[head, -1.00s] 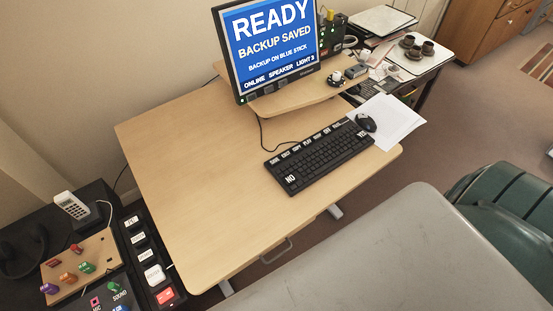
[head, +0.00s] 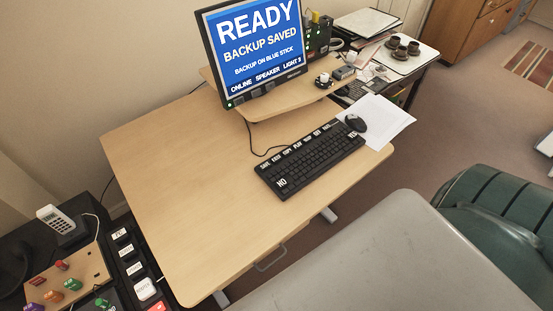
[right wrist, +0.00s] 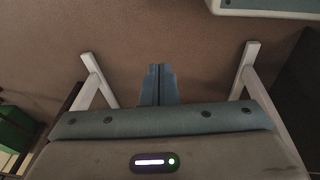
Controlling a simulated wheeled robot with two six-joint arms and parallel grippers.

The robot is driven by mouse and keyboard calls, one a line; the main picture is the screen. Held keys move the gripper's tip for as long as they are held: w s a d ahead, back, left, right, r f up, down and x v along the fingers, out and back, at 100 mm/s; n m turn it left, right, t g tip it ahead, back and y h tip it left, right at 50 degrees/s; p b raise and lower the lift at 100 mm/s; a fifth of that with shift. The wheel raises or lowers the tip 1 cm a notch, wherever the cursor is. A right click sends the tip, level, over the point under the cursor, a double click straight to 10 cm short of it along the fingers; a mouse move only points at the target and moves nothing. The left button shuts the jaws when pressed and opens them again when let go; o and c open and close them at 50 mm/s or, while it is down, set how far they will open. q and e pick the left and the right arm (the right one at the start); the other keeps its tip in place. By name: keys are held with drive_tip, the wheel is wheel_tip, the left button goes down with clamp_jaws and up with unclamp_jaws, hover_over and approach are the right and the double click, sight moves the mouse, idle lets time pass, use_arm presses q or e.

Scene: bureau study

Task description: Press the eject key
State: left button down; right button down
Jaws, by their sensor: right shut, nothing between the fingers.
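A black keyboard (head: 312,160) lies on the wooden desk (head: 185,150). A row of small white-labelled keys (head: 294,147) runs along its far edge. The second label from the left looks like the eject key (head: 277,157), but the print is too small to be sure. White NO and YES keys sit on its near-left and right parts. The screen (head: 258,45) reads READY, BACKUP SAVED, BACKUP ON BLUE STICK. My right gripper (right wrist: 158,70) is shut and empty in the right wrist view, above brown floor, away from the keyboard. My left gripper is not in view.
A mouse (head: 355,122) and paper (head: 385,118) lie right of the keyboard. At lower left are a phone (head: 54,218), a board with coloured knobs (head: 75,275) and a labelled key strip (head: 128,255). A green chair (head: 495,215) stands at right. The desk's left half is clear.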

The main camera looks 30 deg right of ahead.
drive_tip(key=w+a+r+n+t+b, duration=0.1)
drive_tip(key=w+r, duration=0.2)
drive_tip(key=r, duration=0.7)
drive_tip(key=w+a+r+n+t+b, duration=0.1)
drive_tip(key=w+r, duration=0.2)
drive_tip(key=r, duration=0.7)
drive_tip(key=w+a+r+n+b, duration=0.1)
drive_tip(key=w+r+b, duration=0.15)
drive_tip(key=r, duration=0.75)
drive_tip(key=w+d+r+n, duration=0.1)
drive_tip(key=w, duration=0.3)
drive_tip(key=w+d+r+n+t+y, duration=0.1)
drive_tip(key=w+n, duration=0.1)
drive_tip(key=w, duration=0.3)
drive_tip(key=w+d+r+n+t+y+p, duration=0.1)
drive_tip(key=w, duration=0.4)
drive_tip(key=shift+d+r+n, duration=0.1)
drive_tip(key=shift+d+n, duration=0.1)
drive_tip(key=shift+n, duration=0.1)
drive_tip(key=w+d+r+n+t, duration=0.1)
drive_tip(key=w+d+r+n, duration=0.1)
drive_tip(key=w, duration=0.3)
drive_tip(key=w+d+r+n+t+y, duration=0.1)
drive_tip(key=w+d+r+n, duration=0.1)
drive_tip(key=w+r, duration=0.3)
drive_tip(key=shift+w+d+r+t+y, duration=0.3)
drive_tip(key=shift+w+d, duration=0.45)
drive_tip(key=shift+d, duration=0.05)
